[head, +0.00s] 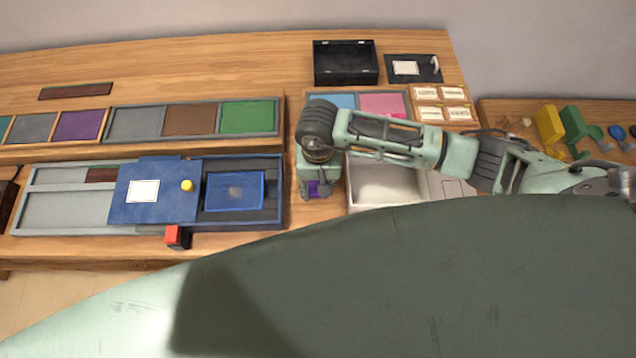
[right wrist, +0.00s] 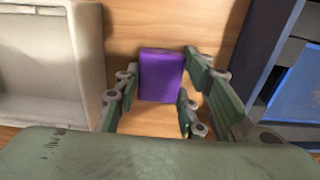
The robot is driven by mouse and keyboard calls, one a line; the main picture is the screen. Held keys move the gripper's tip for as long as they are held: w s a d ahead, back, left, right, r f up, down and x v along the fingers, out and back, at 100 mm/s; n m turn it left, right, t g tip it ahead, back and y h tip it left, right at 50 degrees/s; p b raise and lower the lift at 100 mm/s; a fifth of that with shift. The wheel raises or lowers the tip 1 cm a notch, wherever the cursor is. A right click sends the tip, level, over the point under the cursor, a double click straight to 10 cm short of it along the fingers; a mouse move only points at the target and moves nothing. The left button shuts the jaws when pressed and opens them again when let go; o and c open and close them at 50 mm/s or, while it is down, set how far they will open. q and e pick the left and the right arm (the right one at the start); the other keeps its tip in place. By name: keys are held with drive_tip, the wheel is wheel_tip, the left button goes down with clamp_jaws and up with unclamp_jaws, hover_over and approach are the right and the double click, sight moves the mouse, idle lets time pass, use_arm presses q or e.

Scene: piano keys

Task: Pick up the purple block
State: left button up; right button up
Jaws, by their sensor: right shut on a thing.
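The purple block (right wrist: 161,75) stands between the two green fingers of my right gripper (right wrist: 160,92) in the right wrist view, over the wooden table. In the head view the purple block (head: 314,188) is mostly hidden under my right gripper (head: 318,190), which points down in the gap between the blue-lidded tray and the pale bin. The gripper is shut on the block. I cannot tell whether the block touches the table. My left gripper is not in view.
The grey tray (head: 60,206) with a blue lid (head: 150,205) lies left of my gripper, with a red and black block (head: 177,236) at its front edge. A pale bin (head: 385,185) stands close on the right. A black box (head: 345,65) is at the back.

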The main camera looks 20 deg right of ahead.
drive_tip(key=shift+r, duration=0.1)
drive_tip(key=shift+r, duration=0.25)
drive_tip(key=r+b, duration=0.1)
drive_tip(key=d+r+b, duration=0.1)
drive_tip(key=r, duration=0.1)
drive_tip(key=shift+d+r, duration=0.15)
drive_tip(key=shift+r, duration=0.15)
drive_tip(key=s+d+r+b, duration=0.2)
drive_tip(key=d+r+b, duration=0.2)
drive_tip(key=d, duration=0.6)
drive_tip(key=shift+r, duration=1.35)
drive_tip(key=o, duration=0.6)
drive_tip(key=shift+d, duration=0.1)
drive_tip(key=c, duration=0.5)
drive_tip(key=shift+o, duration=0.2)
